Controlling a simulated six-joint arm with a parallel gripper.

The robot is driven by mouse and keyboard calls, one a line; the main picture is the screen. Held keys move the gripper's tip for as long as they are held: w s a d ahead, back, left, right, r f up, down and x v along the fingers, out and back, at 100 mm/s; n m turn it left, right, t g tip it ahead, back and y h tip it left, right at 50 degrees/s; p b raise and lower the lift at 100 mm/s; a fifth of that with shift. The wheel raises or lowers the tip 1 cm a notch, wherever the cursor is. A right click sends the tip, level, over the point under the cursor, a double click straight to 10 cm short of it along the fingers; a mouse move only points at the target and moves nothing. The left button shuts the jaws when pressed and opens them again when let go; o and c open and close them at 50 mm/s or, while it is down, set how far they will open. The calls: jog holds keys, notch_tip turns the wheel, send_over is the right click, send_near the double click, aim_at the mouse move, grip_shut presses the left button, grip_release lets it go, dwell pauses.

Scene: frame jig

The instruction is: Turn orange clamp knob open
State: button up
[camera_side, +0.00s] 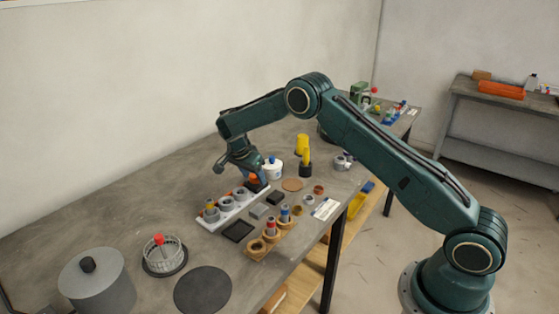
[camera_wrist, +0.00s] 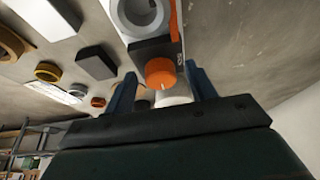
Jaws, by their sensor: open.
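The orange clamp knob (camera_wrist: 161,73) sits on a dark block (camera_wrist: 155,50) at the end of the pale frame jig (camera_wrist: 174,8) in the wrist view. A white line marks the knob's face. My gripper (camera_wrist: 160,85) is open, with one blue finger on each side of the knob and a gap visible to both. In the side view the knob (camera_side: 253,179) shows as a small orange spot at the far end of the white jig (camera_side: 215,225), just below my gripper (camera_side: 249,174). My arm partly hides this end.
A white jar (camera_side: 273,170) stands close behind the jig. A wooden holder (camera_side: 257,249), dark blocks (camera_side: 238,231) and several rings lie in front. A wire basket (camera_side: 163,256) and a grey pot (camera_side: 97,283) stand at the left. The table along the wall is clear.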

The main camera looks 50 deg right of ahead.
jog(key=shift+f, duration=0.15)
jog(key=c, duration=1)
